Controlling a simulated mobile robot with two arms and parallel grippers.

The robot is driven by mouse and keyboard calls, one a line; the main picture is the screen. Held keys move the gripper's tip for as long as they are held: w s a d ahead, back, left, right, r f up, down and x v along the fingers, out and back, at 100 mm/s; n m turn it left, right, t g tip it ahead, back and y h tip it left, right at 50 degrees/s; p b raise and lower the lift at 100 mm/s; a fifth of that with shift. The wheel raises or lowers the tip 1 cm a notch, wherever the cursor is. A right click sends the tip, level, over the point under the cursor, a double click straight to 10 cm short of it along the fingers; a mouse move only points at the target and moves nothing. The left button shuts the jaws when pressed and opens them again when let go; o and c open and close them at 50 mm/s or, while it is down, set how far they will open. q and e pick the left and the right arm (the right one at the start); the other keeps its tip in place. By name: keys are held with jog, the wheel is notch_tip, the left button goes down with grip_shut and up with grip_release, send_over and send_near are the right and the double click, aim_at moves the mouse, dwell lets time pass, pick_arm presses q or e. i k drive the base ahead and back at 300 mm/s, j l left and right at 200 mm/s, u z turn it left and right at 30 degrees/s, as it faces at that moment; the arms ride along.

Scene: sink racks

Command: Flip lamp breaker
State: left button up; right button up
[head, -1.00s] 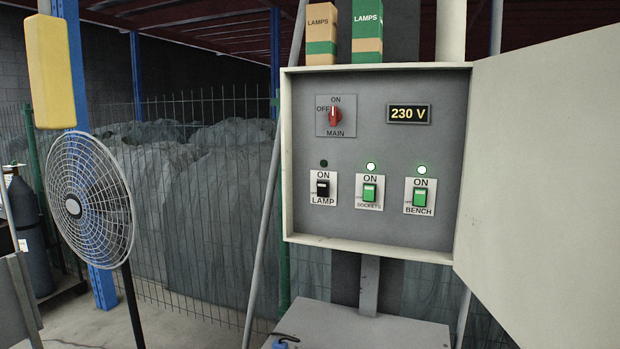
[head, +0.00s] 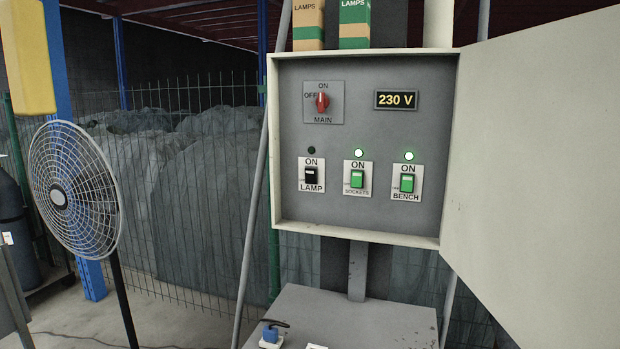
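The lamp breaker (head: 311,175) is a black switch on a white plate marked LAMP, at the lower left inside the open grey panel box (head: 450,140). The small indicator (head: 311,150) above it is dark. The sockets breaker (head: 357,179) and bench breaker (head: 407,183) beside it are green, each with a lit green indicator above. The red main switch (head: 322,102) is upright, toward ON. The display (head: 397,100) reads 230 V. Neither of my grippers shows in the head view.
The box door (head: 540,150) stands open to the right. A fan (head: 72,188) stands at left. Two lamp cartons (head: 355,22) sit on the box. Wire fencing (head: 190,270) runs behind.

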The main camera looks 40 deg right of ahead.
aim_at(310, 173)
jog(key=z, duration=0.45)
jog(key=i+z, duration=0.1)
jog(key=z, duration=0.8)
jog(key=i+z, duration=0.1)
jog(key=z, duration=0.35)
jog(key=j+z, duration=0.1)
jog(key=z, duration=0.35)
jog(key=j+z, duration=0.1)
jog(key=z, duration=0.35)
jog(key=i+j+z, duration=0.2)
jog(key=j, duration=0.3)
jog(key=j+z, duration=0.15)
jog(key=j, duration=0.35)
